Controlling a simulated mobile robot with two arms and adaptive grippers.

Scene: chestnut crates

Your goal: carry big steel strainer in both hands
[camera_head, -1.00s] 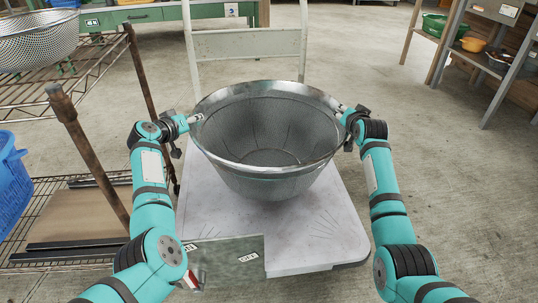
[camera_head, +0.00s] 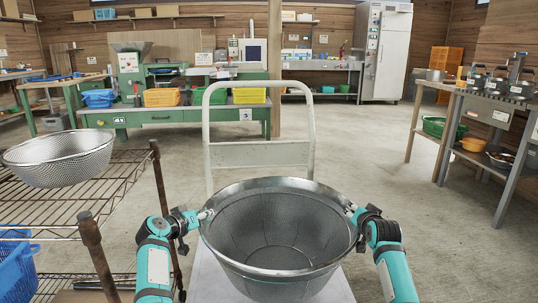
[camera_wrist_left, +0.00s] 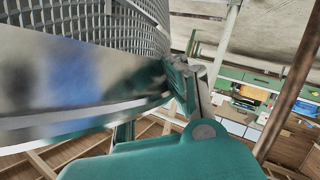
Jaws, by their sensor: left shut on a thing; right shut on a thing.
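The big steel strainer (camera_head: 278,238), a wide mesh bowl with a shiny rim, is upright between my arms at the bottom centre of the head view. My left gripper (camera_head: 206,215) is shut on its left rim and my right gripper (camera_head: 351,210) is shut on its right rim. In the left wrist view, the rim band and mesh of the strainer (camera_wrist_left: 80,80) fill the upper left, with my left gripper (camera_wrist_left: 188,88) at its edge. The strainer's underside is hidden, so I cannot tell whether it touches the cart below.
A white platform cart (camera_head: 212,280) with an upright handle (camera_head: 206,130) is under and behind the strainer. A wire rack (camera_head: 120,185) on the left holds another strainer (camera_head: 60,165). A green workbench (camera_head: 170,117) stands at the back. Open floor lies toward the right bench (camera_head: 478,112).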

